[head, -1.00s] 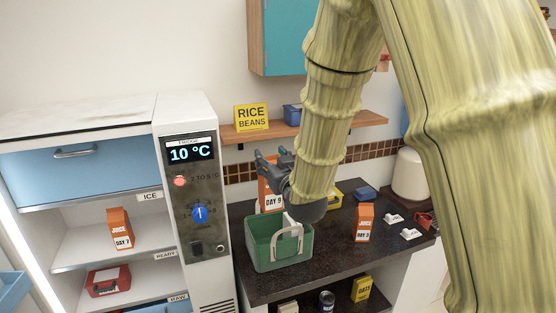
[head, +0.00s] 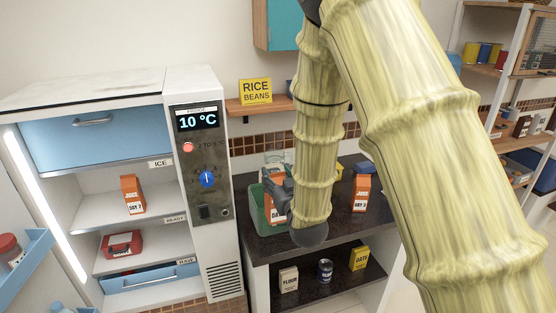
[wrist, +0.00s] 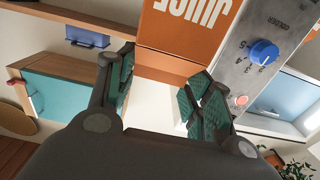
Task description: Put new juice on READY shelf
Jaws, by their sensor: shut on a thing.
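My gripper (head: 277,188) is shut on an orange and white juice carton (head: 273,212). The carton is partly hidden by the gripper and its day number is not clear. In the wrist view the carton (wrist: 190,28) shows between the fingers (wrist: 160,90), its JUICE lettering upside down. Another juice carton, DAY 3 (head: 361,192), stands on the counter.
Free room lies on the READY shelf beside the carton. A red box (head: 122,244) sits one shelf lower. The fridge's control column (head: 205,150) stands between its shelves and the counter. The open door with blue bins (head: 22,258) is at left.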

